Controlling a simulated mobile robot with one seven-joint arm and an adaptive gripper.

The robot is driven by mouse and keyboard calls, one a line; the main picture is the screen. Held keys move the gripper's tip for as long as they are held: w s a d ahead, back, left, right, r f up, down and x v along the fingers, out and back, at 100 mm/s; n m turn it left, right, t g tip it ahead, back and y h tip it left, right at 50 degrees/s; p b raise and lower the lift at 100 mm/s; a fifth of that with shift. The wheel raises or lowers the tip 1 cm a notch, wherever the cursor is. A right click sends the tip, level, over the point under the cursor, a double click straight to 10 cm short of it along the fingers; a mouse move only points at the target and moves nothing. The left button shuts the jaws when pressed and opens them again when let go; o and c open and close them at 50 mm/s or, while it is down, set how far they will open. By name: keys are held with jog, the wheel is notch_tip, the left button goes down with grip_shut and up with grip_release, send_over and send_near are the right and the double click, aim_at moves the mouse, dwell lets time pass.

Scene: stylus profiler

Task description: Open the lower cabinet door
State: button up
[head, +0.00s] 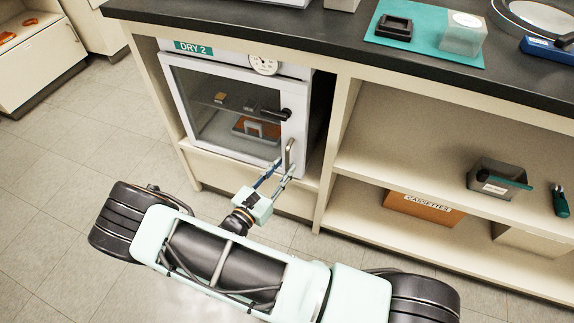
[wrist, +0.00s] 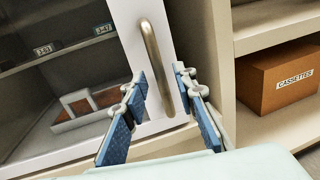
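The lower cabinet is a white dry cabinet labelled DRY 2 (head: 193,48), under the dark counter. Its glass door (head: 220,108) looks closed in its frame. A vertical metal bar handle (head: 289,152) is at the door's lower right; in the wrist view the handle (wrist: 152,50) is a silver bar on the white door frame. A black latch lever (head: 275,114) sits above it. My gripper (head: 283,170) is at the handle's lower part. In the wrist view my gripper (wrist: 161,76) is open, blue-padded fingers on either side of the handle, with visible gaps.
Open shelves to the right hold a cassettes box (head: 423,206) and a dark bin (head: 498,180). A shelf post (head: 338,130) stands close right of the cabinet. The counter (head: 330,40) overhangs above. Tiled floor (head: 90,165) is clear to the left.

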jog(key=shift+x, duration=1.4)
jog(key=shift+c, duration=0.6)
grip_shut()
